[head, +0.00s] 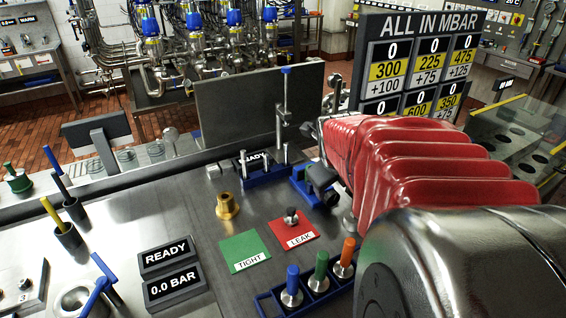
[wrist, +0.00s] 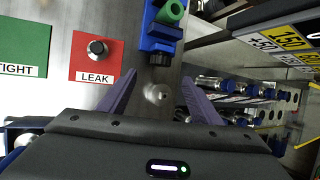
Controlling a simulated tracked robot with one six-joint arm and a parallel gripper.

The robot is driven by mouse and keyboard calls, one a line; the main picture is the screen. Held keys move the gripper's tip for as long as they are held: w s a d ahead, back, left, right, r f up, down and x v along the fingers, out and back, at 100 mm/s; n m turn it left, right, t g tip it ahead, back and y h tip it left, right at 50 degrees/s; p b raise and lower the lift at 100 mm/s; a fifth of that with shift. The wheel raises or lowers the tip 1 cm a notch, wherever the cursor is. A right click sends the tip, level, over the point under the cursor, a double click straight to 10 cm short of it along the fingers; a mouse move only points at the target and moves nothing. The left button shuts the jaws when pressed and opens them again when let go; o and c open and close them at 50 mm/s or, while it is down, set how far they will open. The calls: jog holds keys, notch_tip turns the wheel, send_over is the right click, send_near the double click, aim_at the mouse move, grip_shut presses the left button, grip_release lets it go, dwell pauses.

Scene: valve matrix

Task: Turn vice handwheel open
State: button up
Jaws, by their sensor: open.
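The blue vice (wrist: 163,30) is at the top of the wrist view, with a green hollow cylinder (wrist: 172,10) at its upper end. In the head view the vice (head: 304,190) stands right of the bench's middle, partly covered by a dark part. In the head view my red-sleeved arm hides the gripper.
A blue rack (head: 315,290) with coloured plugs stands in front. A pressure board (head: 416,70) stands behind my arm.

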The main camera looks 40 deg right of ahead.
jog(key=shift+v, duration=0.75)
jog(key=shift+d, duration=0.1)
jog(key=m+y, duration=0.1)
jog(key=y, duration=0.4)
send_near(335, 197)
jog(key=shift+v, duration=1.95)
jog(key=shift+s, duration=0.15)
jog(key=shift+f, duration=0.15)
jog(key=x, duration=1.3)
jog(key=shift+w+f, duration=0.2)
jog(key=shift+w, duration=0.1)
